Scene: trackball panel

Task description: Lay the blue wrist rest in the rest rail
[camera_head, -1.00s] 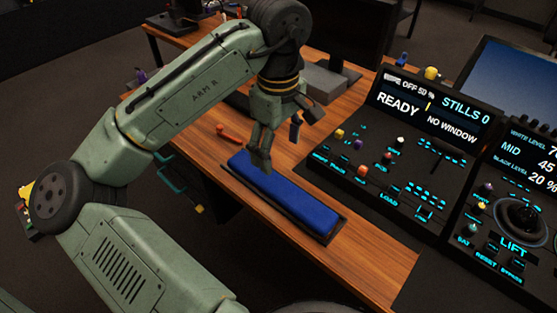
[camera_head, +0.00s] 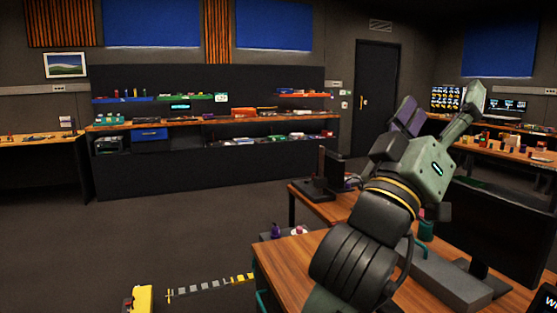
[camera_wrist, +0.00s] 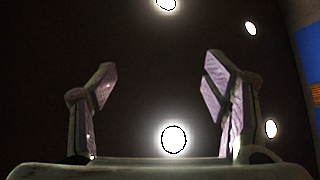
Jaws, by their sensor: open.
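My gripper (camera_head: 443,95) is raised above the wooden desk, pointing up, with its two fingers spread. The wrist view shows both fingers (camera_wrist: 160,68) wide apart with nothing between them, against a dark ceiling. The blue wrist rest and the rest rail are in neither view now. The trackball panel is also out of view, except perhaps a dark lettered corner at the lower right edge of the head view.
The wooden desk (camera_head: 285,268) lies beneath my arm, with a monitor (camera_head: 500,228) and a grey box (camera_head: 440,280). A workbench (camera_head: 215,122) stands across the room. Open floor (camera_head: 150,235) lies at left; a yellow case (camera_head: 139,299) stands on it.

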